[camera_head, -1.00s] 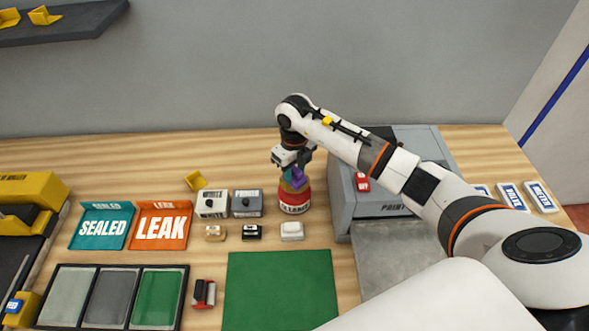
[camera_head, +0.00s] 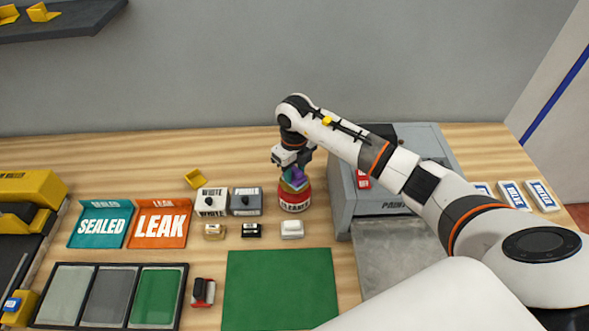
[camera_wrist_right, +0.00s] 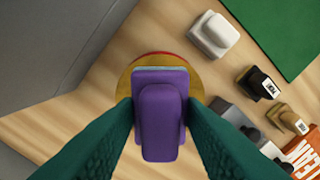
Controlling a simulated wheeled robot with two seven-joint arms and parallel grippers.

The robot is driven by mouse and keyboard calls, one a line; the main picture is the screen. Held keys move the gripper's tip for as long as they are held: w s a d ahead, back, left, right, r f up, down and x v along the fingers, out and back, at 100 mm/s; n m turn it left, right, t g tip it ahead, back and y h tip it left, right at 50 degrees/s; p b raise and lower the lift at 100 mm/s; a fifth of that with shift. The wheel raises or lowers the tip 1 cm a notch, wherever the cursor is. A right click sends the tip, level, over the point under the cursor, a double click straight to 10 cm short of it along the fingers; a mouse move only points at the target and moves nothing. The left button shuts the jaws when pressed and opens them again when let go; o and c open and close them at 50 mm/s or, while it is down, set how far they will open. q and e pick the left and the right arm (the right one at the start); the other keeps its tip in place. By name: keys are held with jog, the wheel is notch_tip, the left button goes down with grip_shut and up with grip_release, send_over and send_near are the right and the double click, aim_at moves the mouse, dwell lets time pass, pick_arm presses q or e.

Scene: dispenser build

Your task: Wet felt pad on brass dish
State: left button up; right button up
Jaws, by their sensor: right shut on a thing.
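My right gripper (camera_wrist_right: 157,125) has its teal fingers shut on a purple-backed pad (camera_wrist_right: 160,100), with a thin pale layer showing at its far edge. Below the pad is the round brass dish (camera_wrist_right: 125,80) with a red rim around it. In the head view the purple pad (camera_head: 294,176) is at the top of the red cleaner dispenser (camera_head: 294,200), over the dish, which is mostly hidden. The pad looks down at the dish, but whether it touches cannot be told. My left gripper is not in view.
A white box (camera_head: 212,202) and a grey box (camera_head: 246,202) stand just left of the dispenser. Small stamp-like blocks, including a white one (camera_head: 292,229), lie in front. A grey machine (camera_head: 348,205) stands close on the right. The green mat (camera_head: 280,290) is clear.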

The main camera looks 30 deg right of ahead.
aim_at(294, 169)
dwell(0.5)
jog(key=shift+r+p, duration=2.35)
jog(key=shift+r, duration=1.1)
notch_tip(294, 169, up, 6)
jog(key=p, duration=0.2)
jog(key=s+a+f+n+b, duration=0.1)
jog(key=s+a+n+b, duration=0.2)
jog(key=s+n, duration=0.5)
jog(key=s+a+n+b, duration=0.4)
jog(key=s+n, duration=0.5)
jog(key=n, duration=1.6)
jog(key=shift+a+f, duration=0.25)
jog(key=shift+f, duration=0.15)
